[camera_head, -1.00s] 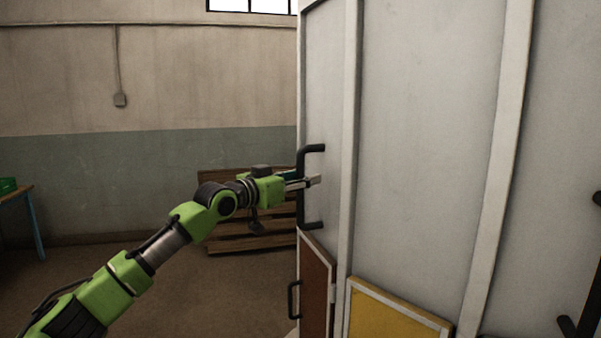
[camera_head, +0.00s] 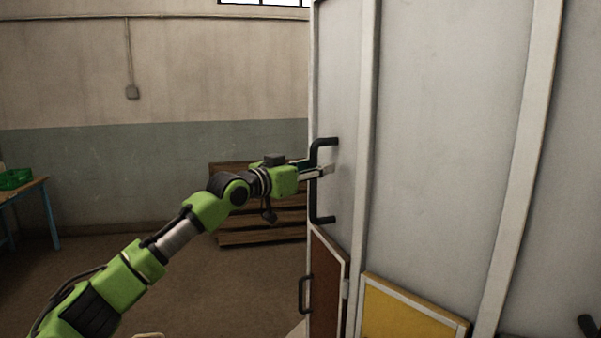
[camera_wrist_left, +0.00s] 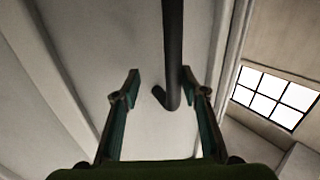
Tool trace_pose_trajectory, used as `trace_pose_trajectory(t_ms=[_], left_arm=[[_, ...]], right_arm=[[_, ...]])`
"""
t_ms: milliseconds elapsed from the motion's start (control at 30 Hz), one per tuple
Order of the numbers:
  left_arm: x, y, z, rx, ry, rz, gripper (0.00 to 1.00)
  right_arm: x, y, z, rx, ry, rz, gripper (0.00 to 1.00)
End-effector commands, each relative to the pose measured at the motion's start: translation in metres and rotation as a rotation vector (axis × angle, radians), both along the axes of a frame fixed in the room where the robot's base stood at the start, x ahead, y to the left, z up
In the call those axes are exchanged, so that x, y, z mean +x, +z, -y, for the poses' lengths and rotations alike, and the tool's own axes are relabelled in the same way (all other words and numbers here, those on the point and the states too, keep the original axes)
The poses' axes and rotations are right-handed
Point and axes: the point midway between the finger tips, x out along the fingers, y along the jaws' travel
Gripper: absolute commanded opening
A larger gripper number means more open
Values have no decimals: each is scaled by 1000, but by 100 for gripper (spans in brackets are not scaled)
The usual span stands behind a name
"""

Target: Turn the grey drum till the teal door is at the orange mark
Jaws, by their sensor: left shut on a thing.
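The grey drum (camera_head: 440,130) fills the right half of the head view, with pale upright ribs. A black bar handle (camera_head: 317,205) stands on its left side. My left gripper (camera_head: 322,171) is shut on this handle, near its upper part. In the left wrist view the handle's dark bar (camera_wrist_left: 173,50) runs between the two fingers of my left gripper (camera_wrist_left: 167,95). Low on the drum are a brown door (camera_head: 328,290) with its own black handle and a yellow door (camera_head: 405,315). I see neither the teal door nor the orange mark. My right gripper is not in view.
A slatted wooden pallet or rack (camera_head: 265,225) stands against the back wall, behind my left arm. A table (camera_head: 30,190) with a green crate (camera_head: 15,179) is at the far left. The brown floor between them is open.

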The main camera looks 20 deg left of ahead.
Motion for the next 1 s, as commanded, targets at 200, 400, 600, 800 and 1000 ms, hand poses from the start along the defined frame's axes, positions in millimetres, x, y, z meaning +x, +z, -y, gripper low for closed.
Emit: trace_pose_trajectory(t_ms=[200,400,600,800,1000], left_arm=[[-35,-3,-10,-2,-9,-5,31],[-76,-5,-30,0,-2,-7,31],[-101,-6,-41,-3,-1,-7,31],[-108,-5,-44,-4,-1,-7,31],[-108,-4,-44,-4,0,-6,31]], right_arm=[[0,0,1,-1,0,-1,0],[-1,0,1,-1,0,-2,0],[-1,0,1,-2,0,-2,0],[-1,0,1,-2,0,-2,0],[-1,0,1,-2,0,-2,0]])
